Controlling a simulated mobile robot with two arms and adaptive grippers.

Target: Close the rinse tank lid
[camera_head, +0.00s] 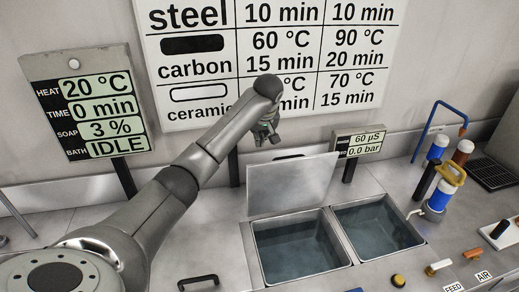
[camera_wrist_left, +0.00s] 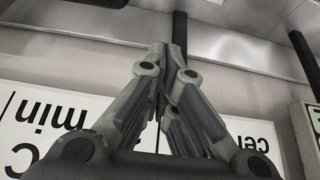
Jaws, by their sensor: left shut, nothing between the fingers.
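The rinse tank lid (camera_head: 290,187) is a flat grey metal plate. In the head view it stands raised and nearly upright at the back of the left water-filled tank (camera_head: 297,249), with a dark handle at its top edge. My left gripper (camera_head: 268,135) is above and behind the lid, near the wall, apart from it. The left wrist view shows its fingers (camera_wrist_left: 170,55) shut with nothing between them. My right gripper is not in view.
A second open tank (camera_head: 378,229) with water is at the right. A small display (camera_head: 358,144) on a post stands behind the lid. A bath display (camera_head: 85,110) is at the left. Blue filter cylinders (camera_head: 439,198) and a tap are at the right. A black handle (camera_head: 198,281) lies front left.

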